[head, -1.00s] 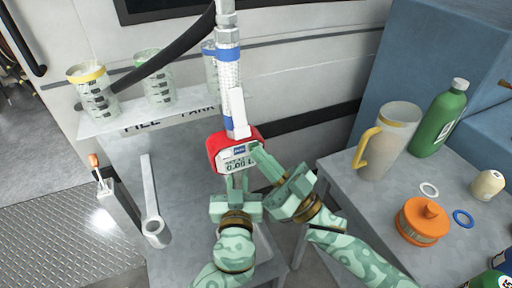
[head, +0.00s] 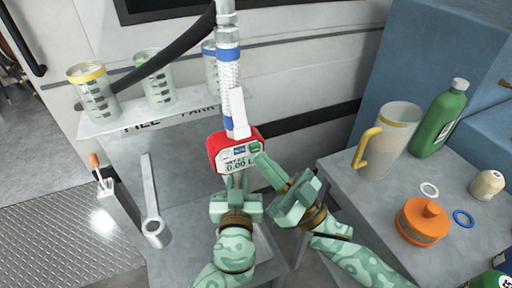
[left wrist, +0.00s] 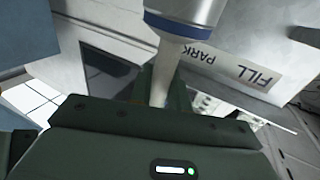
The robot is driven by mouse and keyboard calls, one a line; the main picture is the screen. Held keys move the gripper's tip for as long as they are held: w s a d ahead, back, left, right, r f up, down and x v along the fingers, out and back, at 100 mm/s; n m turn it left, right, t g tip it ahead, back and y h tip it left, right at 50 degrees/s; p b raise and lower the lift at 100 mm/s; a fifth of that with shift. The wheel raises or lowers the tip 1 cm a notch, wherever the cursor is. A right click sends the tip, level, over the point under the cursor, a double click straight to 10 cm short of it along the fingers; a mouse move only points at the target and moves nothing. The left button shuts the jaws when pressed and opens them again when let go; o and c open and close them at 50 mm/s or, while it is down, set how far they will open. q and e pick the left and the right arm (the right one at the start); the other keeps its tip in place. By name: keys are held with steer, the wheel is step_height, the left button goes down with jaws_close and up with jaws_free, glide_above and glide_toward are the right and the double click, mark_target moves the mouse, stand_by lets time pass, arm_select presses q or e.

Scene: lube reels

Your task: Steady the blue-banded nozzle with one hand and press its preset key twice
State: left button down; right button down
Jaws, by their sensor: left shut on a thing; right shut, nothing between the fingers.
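The nozzle hangs from a white ribbed hose with blue bands (head: 229,68). Its red-framed meter (head: 214,150) faces me, with a small blue key (head: 239,150), a green key (head: 254,146) and a display (head: 238,165) whose large line looks like 0.00 L. The smaller line is hard to read. My left gripper (head: 238,182) is shut on the nozzle just below the meter. In the left wrist view, the pale spout (left wrist: 165,72) passes down behind the gripper body below a blue band (left wrist: 180,27). My right gripper (head: 262,161) is shut and empty, its tips at the meter's lower right, below the green key.
Several graduated cups (head: 93,92) stand on a shelf marked FILL and PARK (head: 130,122) at left. A grey table (head: 345,190) at right holds a yellow-handled jug (head: 396,140), a green bottle (head: 440,123), an orange lidded pot (head: 424,220) and rings.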

steer(key=shift+w, duration=0.1)
steer(key=shift+w+a, duration=0.15)
steer(key=shift+w, duration=0.15)
steer(key=shift+w+a, duration=0.15)
steer(key=shift+w, duration=0.3)
stand_by(0.8)
steer(key=shift+s, duration=0.1)
steer(key=shift+s+d, duration=0.3)
steer(key=shift+s, duration=0.45)
steer(key=s, duration=0.1)
steer(key=s+d, duration=0.1)
steer(key=s, duration=0.2)
steer(key=shift+s+d, duration=0.3)
steer(key=shift+s, duration=0.05)
